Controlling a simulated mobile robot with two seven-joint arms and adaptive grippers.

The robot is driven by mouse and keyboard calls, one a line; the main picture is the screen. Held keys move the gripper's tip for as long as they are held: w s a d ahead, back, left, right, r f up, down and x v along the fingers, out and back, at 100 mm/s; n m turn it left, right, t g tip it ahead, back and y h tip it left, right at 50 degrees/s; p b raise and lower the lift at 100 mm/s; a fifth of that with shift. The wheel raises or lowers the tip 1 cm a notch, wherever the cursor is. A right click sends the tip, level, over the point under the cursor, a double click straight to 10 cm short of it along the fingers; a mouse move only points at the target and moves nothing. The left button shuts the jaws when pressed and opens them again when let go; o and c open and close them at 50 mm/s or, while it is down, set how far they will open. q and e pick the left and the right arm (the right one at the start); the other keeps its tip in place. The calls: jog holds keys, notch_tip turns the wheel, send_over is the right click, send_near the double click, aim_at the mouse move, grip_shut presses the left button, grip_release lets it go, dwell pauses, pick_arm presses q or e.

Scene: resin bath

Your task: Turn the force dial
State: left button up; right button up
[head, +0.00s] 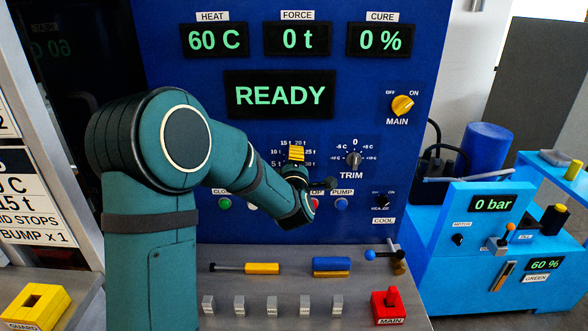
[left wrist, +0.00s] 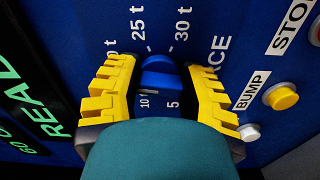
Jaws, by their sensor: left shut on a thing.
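The force dial (left wrist: 158,66) is a blue knob in the left wrist view, with white tonne marks around it on the blue panel. My left gripper (head: 297,153) is at the dial, its yellow ribbed fingers on either side of the knob in the wrist view, shut on it. In the head view the gripper and wrist hide the dial, and only some marks show around it. Where the dial points is not clear. The FORCE display (head: 297,39) reads 0 t. My right gripper is not in view.
The trim knob (head: 354,159) is close right of the dial. Push buttons, including a blue pump button (head: 341,203), sit below. The main switch (head: 402,105) is yellow. The READY screen (head: 279,94) is above. Tools and a red main block (head: 388,307) are on the grey bench.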

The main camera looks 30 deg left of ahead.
pick_arm(q)
jog(key=shift+m+b, duration=0.45)
jog(key=shift+m, duration=0.75)
jog(key=o, duration=1.2)
jog(key=v, duration=1.2)
jog(key=shift+s+f, duration=0.1)
